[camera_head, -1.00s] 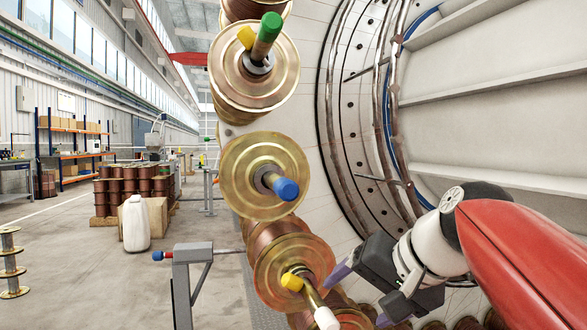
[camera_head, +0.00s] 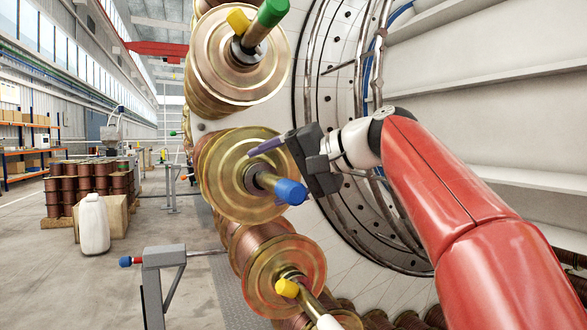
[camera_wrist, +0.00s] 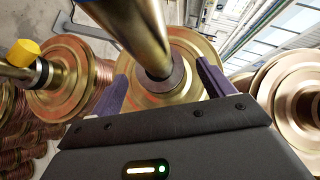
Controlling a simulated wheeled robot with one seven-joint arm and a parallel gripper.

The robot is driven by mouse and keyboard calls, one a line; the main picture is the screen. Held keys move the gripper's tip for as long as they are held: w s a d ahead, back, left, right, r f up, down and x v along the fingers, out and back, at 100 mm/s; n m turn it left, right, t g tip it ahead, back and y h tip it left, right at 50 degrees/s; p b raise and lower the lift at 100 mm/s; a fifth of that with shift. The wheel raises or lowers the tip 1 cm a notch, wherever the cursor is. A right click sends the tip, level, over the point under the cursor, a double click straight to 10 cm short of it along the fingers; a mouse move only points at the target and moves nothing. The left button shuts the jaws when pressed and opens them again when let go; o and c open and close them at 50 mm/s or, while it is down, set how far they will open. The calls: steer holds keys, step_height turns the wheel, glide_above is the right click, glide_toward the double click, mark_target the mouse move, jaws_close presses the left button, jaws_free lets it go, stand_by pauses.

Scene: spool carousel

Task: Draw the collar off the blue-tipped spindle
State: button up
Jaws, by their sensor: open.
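The blue-tipped spindle (camera_head: 270,183) sticks out of the middle spool (camera_head: 223,190) toward the lower right. In the wrist view the spindle (camera_wrist: 134,30) runs large across the top. The grey collar (camera_wrist: 170,84) sits around the spindle against the spool's face (camera_wrist: 150,98); it also shows as a dark ring in the head view (camera_head: 251,178). My gripper (camera_wrist: 163,72) is open, one finger on each side of the collar, with gaps showing. In the head view one purple finger lies above the spindle; the other is hidden.
A green-tipped spindle (camera_head: 270,15) with a yellow piece (camera_head: 238,20) is above. A spindle with a yellow piece (camera_head: 287,288) and white tip (camera_head: 328,322) is below. A grey stand (camera_head: 163,258) is at lower left. Neighbouring spools (camera_wrist: 298,90) flank my gripper.

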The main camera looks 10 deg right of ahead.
mark_target(292, 185)
steer(key=shift+x, duration=0.8)
steer(key=c, duration=1.3)
steer(key=shift+s+d+r+b, duration=0.1)
steer(key=shift+s+d+b, duration=0.4)
steer(key=shift+s, duration=0.95)
steer(key=shift+s+d+b, duration=0.3)
steer(key=shift+s+b, duration=0.4)
steer(key=shift+s, duration=0.8)
steer(key=shift+s+d+r+b, duration=0.1)
steer(key=shift+s+d+b, duration=0.45)
steer(key=shift+s, duration=0.9)
steer(key=shift+a, duration=0.1)
steer(key=shift+s+d+b, duration=0.15)
steer(key=shift+s+b, duration=0.1)
steer(key=shift+s, duration=0.3)
steer(key=shift+s+d+b, duration=0.15)
steer(key=shift+s+b, duration=0.1)
steer(key=shift+s, duration=0.3)
steer(key=shift+s+d+b, duration=0.2)
steer(key=shift+s+d, duration=0.1)
steer(key=shift+s, duration=0.75)
steer(key=shift+s+d+b, duration=0.2)
steer(key=shift+s+d, duration=0.1)
steer(key=shift+s, duration=0.8)
steer(key=shift+s+d+b, duration=0.2)
steer(key=shift+s+d, duration=0.15)
steer(key=shift+s, duration=0.7)
